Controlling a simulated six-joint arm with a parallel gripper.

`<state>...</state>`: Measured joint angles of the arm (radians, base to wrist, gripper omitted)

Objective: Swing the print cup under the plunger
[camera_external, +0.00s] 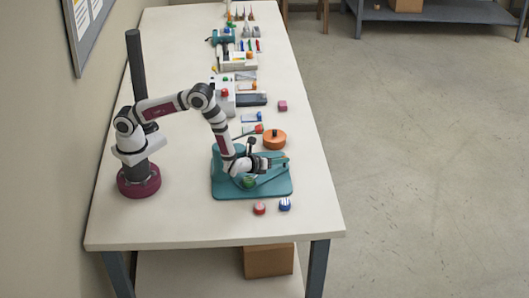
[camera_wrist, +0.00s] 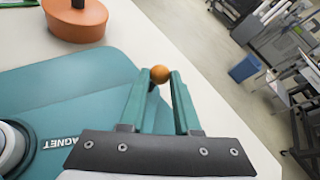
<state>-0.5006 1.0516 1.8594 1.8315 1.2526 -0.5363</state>
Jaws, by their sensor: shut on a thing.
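A teal machine base (camera_external: 225,189) stands near the front of the table; in the wrist view its flat top (camera_wrist: 75,85) carries the word MAGNET. My gripper (camera_wrist: 160,82) has its two teal fingers closed around a small orange ball knob (camera_wrist: 160,74) at their tips. In the external view my gripper (camera_external: 283,160) is low over the right side of the base. A white and grey round part (camera_wrist: 12,148) shows at the lower left of the wrist view, partly cut off. I cannot tell which part is the print cup or the plunger; my arm hides part of the machine.
An orange disc (camera_external: 275,141) with a dark knob lies just behind the base. Several small items line the table's far part. The table's right edge is close.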

